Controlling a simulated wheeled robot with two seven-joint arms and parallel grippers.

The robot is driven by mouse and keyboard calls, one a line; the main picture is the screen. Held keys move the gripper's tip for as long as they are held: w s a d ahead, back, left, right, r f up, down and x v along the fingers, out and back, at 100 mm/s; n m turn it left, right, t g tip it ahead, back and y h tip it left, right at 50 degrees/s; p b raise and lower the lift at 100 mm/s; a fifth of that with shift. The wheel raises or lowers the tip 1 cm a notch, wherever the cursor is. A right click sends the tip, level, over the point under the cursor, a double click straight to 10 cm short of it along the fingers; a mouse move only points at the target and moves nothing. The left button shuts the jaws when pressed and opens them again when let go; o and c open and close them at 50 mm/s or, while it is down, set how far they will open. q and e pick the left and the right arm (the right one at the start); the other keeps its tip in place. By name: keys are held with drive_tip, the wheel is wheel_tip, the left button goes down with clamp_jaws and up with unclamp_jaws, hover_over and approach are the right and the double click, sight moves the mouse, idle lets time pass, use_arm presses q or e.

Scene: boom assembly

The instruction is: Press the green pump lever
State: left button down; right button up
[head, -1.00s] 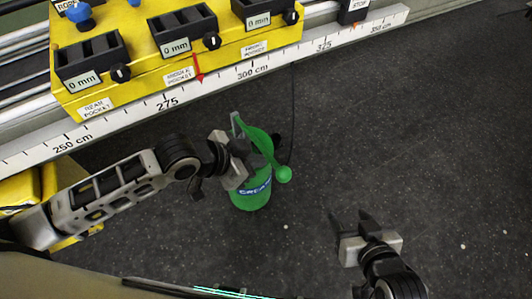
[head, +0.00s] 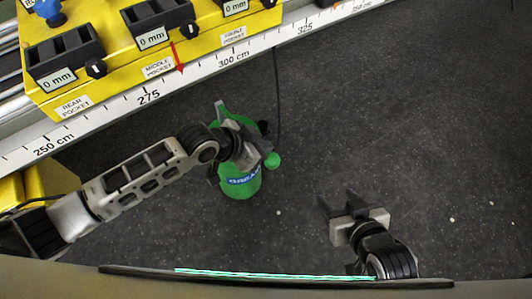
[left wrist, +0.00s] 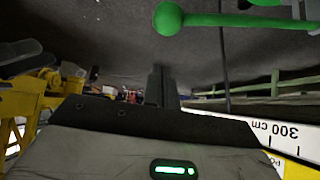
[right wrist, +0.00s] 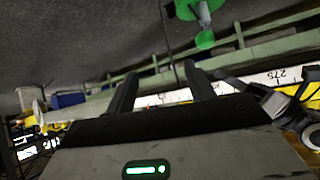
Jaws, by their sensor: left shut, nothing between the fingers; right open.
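The green pump bottle (head: 243,185) stands on the dark floor below the ruler edge, with a white-on-blue label. Its green lever ends in a round ball (head: 272,160); my left gripper hides much of the lever in the head view. My left gripper (head: 250,143) is shut and empty, over the pump top beside the ball; contact cannot be told. The left wrist view shows the lever ball (left wrist: 168,18) above the closed fingers (left wrist: 160,85). My right gripper (head: 338,203) is open and empty, right of the pump. The right wrist view shows the ball (right wrist: 204,40) beyond its fingers.
A white ruler beam (head: 190,78) runs along the front of a yellow bench (head: 110,75) with black pocket blocks. A dark cable (head: 277,100) hangs behind the pump. The floor to the right is open.

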sight(266, 162)
use_arm(q)
drive_tip(key=f, duration=0.5)
drive_tip(key=shift+w+d, duration=0.25)
drive_tip(key=shift+d, duration=0.1)
use_arm(e)
drive_tip(key=shift+w+a+r, duration=0.1)
drive_tip(key=shift+w+r, duration=0.1)
drive_tip(key=shift+w, duration=0.1)
